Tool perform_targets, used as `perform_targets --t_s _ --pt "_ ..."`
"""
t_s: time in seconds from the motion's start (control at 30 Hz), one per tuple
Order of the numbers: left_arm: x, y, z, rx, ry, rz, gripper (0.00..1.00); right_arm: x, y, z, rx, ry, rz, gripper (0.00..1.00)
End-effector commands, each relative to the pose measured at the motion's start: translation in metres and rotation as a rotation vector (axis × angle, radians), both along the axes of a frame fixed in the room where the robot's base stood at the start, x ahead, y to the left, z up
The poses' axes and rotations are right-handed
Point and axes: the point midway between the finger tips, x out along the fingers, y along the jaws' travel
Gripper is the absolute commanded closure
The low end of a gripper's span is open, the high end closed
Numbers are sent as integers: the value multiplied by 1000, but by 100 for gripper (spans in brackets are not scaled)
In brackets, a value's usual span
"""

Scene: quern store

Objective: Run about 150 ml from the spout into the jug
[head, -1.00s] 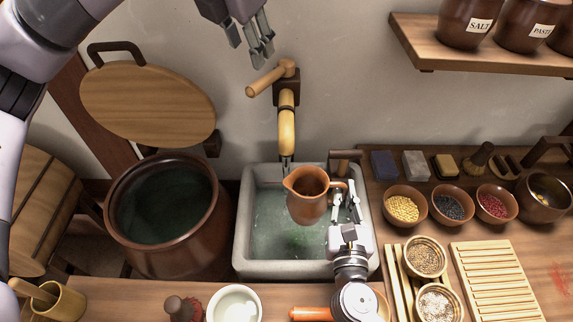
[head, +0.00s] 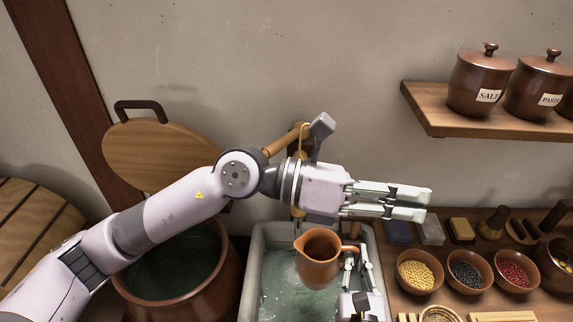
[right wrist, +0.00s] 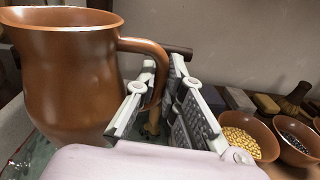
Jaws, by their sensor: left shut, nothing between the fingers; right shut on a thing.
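The brown clay jug (head: 318,258) is upright above the basin, its pouring lip to the left. In the head view its inside looks dark, and I cannot make out any water in it. My right gripper (head: 357,258) is shut on the jug's handle. The right wrist view shows the jug (right wrist: 70,80) large on the left and the handle (right wrist: 150,48) between the fingers. My left gripper (head: 428,203) is shut and empty, pointing right in front of the wall. Its arm hides most of the spout. The wooden tap lever (head: 281,141) sticks out above that arm, to the left.
The stone basin (head: 253,270) holds greenish water. A large brown vat (head: 223,285) stands left of it, its lid (head: 150,157) behind. Bowls of yellow grains (head: 418,274), dark grains and red grains stand at right, below a shelf (head: 480,118) with jars.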

Motion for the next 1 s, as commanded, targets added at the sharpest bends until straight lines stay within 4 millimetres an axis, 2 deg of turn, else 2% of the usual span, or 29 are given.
perform_targets --t_s 0.07,0.17,0.27,0.37,0.47,0.63,0.8,0.9,1.0 --pt "-5 2 12 -153 62 36 100 0 0 2 2 -3 0 100" --pt "-2 10 27 -330 134 121 100 0 0 2 2 -3 0 100" --pt "9 26 35 -481 218 241 100 0 0 2 2 -3 0 100" --pt "25 48 34 -598 306 392 100 0 0 2 2 -3 0 100" --pt "43 73 20 -675 403 567 100 0 0 2 2 -3 0 100" --pt "65 118 -27 -703 564 882 100 0 0 2 2 -3 0 100" --pt "69 152 -77 -642 685 1120 100 0 0 2 2 -3 0 100" --pt "67 163 -97 -604 729 1201 100 0 0 2 2 -3 0 100" --pt "67 169 -107 -581 749 1245 100 0 0 2 2 -3 0 100"
